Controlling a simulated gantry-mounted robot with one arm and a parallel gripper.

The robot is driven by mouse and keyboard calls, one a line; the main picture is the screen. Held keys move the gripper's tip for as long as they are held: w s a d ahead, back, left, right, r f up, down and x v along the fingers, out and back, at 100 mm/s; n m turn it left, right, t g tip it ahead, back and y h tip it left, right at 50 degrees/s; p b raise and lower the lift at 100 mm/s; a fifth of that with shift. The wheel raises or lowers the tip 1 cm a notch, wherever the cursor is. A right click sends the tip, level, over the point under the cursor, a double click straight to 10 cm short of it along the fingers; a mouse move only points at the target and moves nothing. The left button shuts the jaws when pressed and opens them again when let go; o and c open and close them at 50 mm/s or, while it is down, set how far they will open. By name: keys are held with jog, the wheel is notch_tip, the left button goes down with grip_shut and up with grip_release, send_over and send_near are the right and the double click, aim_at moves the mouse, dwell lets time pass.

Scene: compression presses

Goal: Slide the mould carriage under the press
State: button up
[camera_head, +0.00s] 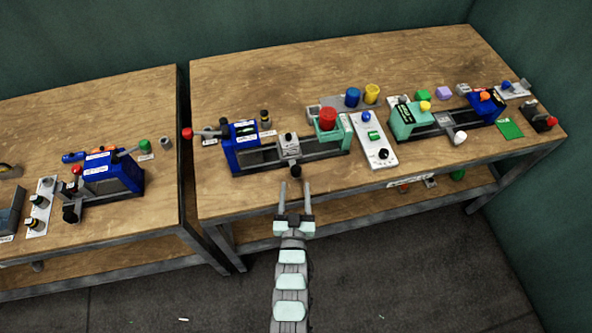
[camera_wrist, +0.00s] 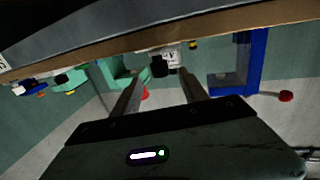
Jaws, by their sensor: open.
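The grey-white mould carriage (camera_head: 290,145) sits on a dark rail near the middle of the right bench, between two frames. A blue press frame (camera_head: 240,150) with a red-tipped lever is to its left. A teal frame (camera_head: 345,130) with a red cylinder (camera_head: 328,117) is to its right. The carriage's black knob (camera_head: 296,171) points toward me. My gripper (camera_head: 295,187) is open and empty, its fingertips just short of the knob. In the wrist view, which looks upside down, the knob (camera_wrist: 159,66) shows between the fingertips, with the carriage (camera_wrist: 170,57) behind it.
A white panel (camera_head: 373,140) with green and black buttons lies to the right. Beyond it is a second rail with a teal frame (camera_head: 406,118), a white-knobbed carriage (camera_head: 445,121) and a blue frame (camera_head: 487,106). Another blue press (camera_head: 112,175) stands on the left bench.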

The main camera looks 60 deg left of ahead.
aim_at(296, 175)
jog(key=x, duration=0.7)
jog(key=shift+a, duration=0.25)
jog(key=shift+c, duration=0.5)
grip_shut()
dwell(0.6)
